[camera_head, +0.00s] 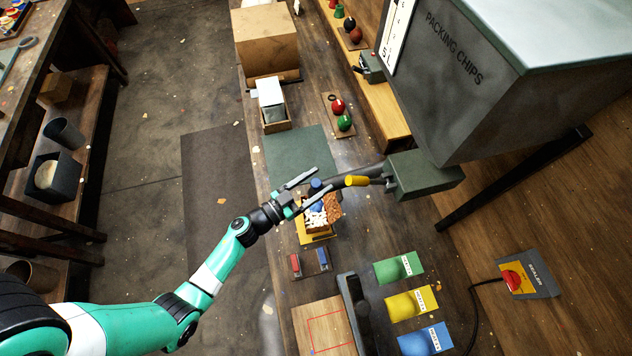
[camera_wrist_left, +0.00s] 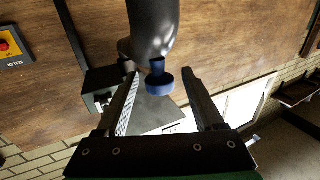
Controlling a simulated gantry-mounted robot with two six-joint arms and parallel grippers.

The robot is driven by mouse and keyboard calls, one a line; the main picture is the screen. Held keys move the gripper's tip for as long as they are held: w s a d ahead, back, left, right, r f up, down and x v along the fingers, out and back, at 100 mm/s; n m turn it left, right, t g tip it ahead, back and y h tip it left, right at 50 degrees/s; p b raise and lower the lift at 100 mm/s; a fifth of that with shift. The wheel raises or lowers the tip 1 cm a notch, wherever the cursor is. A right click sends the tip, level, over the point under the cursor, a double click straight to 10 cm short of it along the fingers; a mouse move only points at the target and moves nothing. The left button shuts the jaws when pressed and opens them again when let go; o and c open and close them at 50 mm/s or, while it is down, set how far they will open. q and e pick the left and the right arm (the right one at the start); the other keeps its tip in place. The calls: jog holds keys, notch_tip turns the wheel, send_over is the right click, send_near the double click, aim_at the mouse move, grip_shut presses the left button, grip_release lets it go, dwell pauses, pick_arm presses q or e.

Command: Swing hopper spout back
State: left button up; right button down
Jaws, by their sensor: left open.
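The grey hopper (camera_head: 470,90) marked PACKING CHIPS stands at the upper right, with a dark green block (camera_head: 425,175) below it. The dark spout (camera_head: 368,172) reaches left from that block over an open box of white chips (camera_head: 320,217). A blue knob (camera_head: 315,185) is at the spout's left end. My left gripper (camera_head: 322,179) is open at that end. In the left wrist view the blue knob (camera_wrist_left: 159,82) hangs from the spout (camera_wrist_left: 153,28) between the two open fingers; contact cannot be told. My right gripper is out of view.
Green, yellow and blue pads (camera_head: 410,304) lie at the front right, near a sealer button (camera_head: 514,281). Cardboard (camera_head: 265,42) and white boxes (camera_head: 271,92) stand farther back. A green mat (camera_head: 290,150) is bare.

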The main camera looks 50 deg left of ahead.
pick_arm(q)
grip_shut()
dwell(1.4)
